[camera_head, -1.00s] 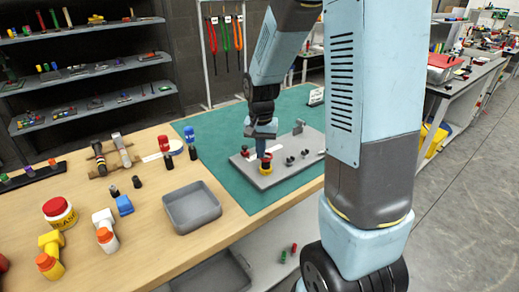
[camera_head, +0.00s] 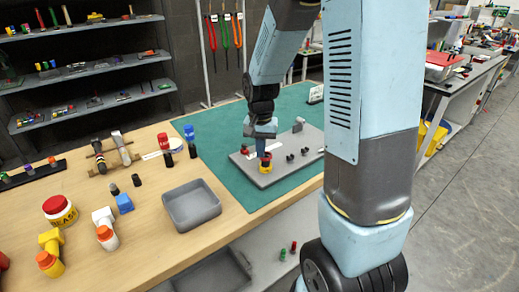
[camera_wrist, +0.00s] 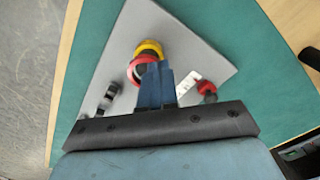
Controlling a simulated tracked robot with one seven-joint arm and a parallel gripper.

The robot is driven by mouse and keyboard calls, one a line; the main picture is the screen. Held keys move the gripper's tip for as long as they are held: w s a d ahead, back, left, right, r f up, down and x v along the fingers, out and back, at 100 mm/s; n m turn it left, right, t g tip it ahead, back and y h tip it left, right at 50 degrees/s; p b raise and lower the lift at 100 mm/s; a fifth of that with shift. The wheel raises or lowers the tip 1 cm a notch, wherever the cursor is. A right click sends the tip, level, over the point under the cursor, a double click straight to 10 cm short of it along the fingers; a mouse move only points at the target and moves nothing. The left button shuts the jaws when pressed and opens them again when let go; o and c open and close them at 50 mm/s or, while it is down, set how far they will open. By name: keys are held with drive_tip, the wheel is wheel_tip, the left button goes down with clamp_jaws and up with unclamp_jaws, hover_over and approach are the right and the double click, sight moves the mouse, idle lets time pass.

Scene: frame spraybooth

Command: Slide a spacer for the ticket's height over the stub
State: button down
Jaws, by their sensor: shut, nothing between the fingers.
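My gripper (camera_wrist: 155,90) is shut with its blue fingertips close over a red ring (camera_wrist: 142,66) and a yellow ring (camera_wrist: 150,47) on a grey plate (camera_wrist: 190,45). In the head view my gripper (camera_head: 262,152) is at the plate's left part, just above the yellow ring (camera_head: 265,169). A dark centre shows inside the rings, but the fingers partly hide it. I cannot tell how far the rings sit down around it. A white label strip (camera_wrist: 190,86) lies on the plate beside a red-topped part (camera_wrist: 207,88).
The plate lies on a green mat (camera_head: 215,165). A grey bracket (camera_head: 298,125) and dark studs (camera_head: 304,151) stand on it.

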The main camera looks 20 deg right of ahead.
drive_tip(key=c, duration=1.3)
unclamp_jaws()
drive_tip(key=shift+c, duration=0.2)
wheel_tip(320, 180, up, 14)
drive_tip(key=s+r+n+t, duration=0.2)
drive_tip(key=s+r, duration=0.2)
drive_tip(key=s, duration=0.6)
drive_tip(key=s+d+r+n+t, duration=0.1)
drive_tip(key=s+r+n+t, duration=0.2)
drive_tip(key=s, duration=0.7)
drive_tip(key=shift+r+t, duration=0.3)
drive_tip(key=shift+r, duration=0.05)
